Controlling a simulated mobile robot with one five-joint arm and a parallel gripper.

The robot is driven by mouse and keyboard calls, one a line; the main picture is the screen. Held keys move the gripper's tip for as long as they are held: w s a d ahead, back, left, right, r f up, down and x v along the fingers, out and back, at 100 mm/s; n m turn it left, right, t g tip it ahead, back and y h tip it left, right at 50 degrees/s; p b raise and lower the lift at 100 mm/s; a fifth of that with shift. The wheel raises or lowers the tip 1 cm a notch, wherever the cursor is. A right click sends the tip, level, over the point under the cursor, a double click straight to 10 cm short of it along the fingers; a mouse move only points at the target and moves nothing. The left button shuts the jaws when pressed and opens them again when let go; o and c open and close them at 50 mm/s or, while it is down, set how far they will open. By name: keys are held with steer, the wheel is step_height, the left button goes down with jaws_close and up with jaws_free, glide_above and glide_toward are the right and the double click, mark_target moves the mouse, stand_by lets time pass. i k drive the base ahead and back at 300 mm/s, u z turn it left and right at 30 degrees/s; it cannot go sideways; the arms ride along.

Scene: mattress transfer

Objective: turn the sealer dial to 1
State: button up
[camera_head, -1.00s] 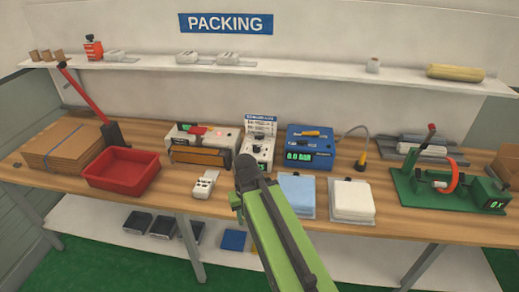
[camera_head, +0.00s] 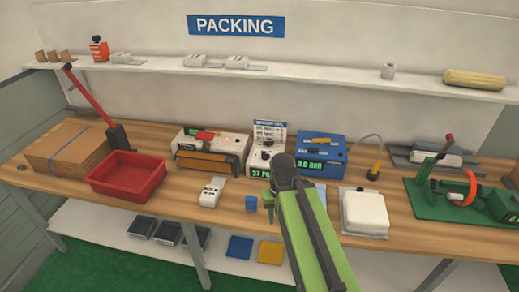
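A white bench machine with a long brown front bar (camera_head: 206,163) and a red part on top stands at the back of the bench, left of centre. It looks like the sealer, but its dial is too small to make out. A smaller white device (camera_head: 266,150) with a lit green display and a round knob stands to its right, under a printed sign. My gripper (camera_head: 283,165) is at the end of my green arm, in front of the small device's right side. Its fingers cannot be made out. It appears apart from both machines.
A blue boxy device (camera_head: 320,150) stands behind my gripper's right. A red tray (camera_head: 125,177) is left; a green fixture (camera_head: 445,205) is right.

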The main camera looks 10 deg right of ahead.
mark_target(265, 156)
steer(key=i, duration=0.85)
steer(key=z, duration=0.05)
